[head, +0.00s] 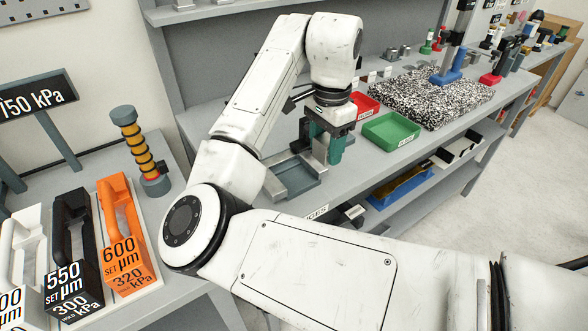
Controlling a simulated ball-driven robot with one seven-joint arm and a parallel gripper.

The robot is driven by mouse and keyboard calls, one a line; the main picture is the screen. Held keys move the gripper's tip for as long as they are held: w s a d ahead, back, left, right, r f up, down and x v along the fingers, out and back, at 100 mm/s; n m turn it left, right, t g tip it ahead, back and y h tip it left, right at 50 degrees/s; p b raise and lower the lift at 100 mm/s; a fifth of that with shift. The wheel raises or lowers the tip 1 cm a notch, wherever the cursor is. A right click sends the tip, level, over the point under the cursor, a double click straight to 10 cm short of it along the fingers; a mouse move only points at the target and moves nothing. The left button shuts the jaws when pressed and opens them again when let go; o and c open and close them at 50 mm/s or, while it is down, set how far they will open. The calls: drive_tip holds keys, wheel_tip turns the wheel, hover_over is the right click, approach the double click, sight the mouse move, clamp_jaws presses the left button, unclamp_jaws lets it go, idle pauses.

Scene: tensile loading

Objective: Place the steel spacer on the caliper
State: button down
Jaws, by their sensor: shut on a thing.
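My gripper (327,127) hangs from the white arm over the workbench, pointing down above the right end of a shallow grey tray (290,181). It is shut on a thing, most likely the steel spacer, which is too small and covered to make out. A teal upright body (336,151) and a grey upright block (320,147) stand close around the fingertips. I cannot tell which of these is part of the caliper, or whether the held piece touches them.
A green bin (391,131) and a red bin (364,106) stand right of my gripper. A speckled slab (436,97) lies farther right. Orange (127,237) and black (75,251) labelled blocks and a yellow-ringed post (141,152) stand on the left bench.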

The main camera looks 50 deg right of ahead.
hover_over(295, 180)
drive_tip(key=f, duration=0.6)
drive_tip(key=shift+s+d+f+p, duration=0.1)
drive_tip(key=shift+s+p, duration=0.2)
drive_tip(key=shift+p, duration=0.05)
drive_tip(key=shift+w+f+p, duration=0.15)
drive_tip(key=shift+f+p, duration=0.05)
drive_tip(key=shift+f, duration=0.75)
drive_tip(key=shift+w+f+p, duration=0.15)
drive_tip(key=shift+f, duration=0.75)
drive_tip(key=shift+f, duration=0.1)
drive_tip(key=shift+c, duration=2.2)
unclamp_jaws()
wheel_tip(295, 180, up, 12)
drive_tip(key=shift+r+b, duration=0.1)
drive_tip(key=shift+b, duration=0.45)
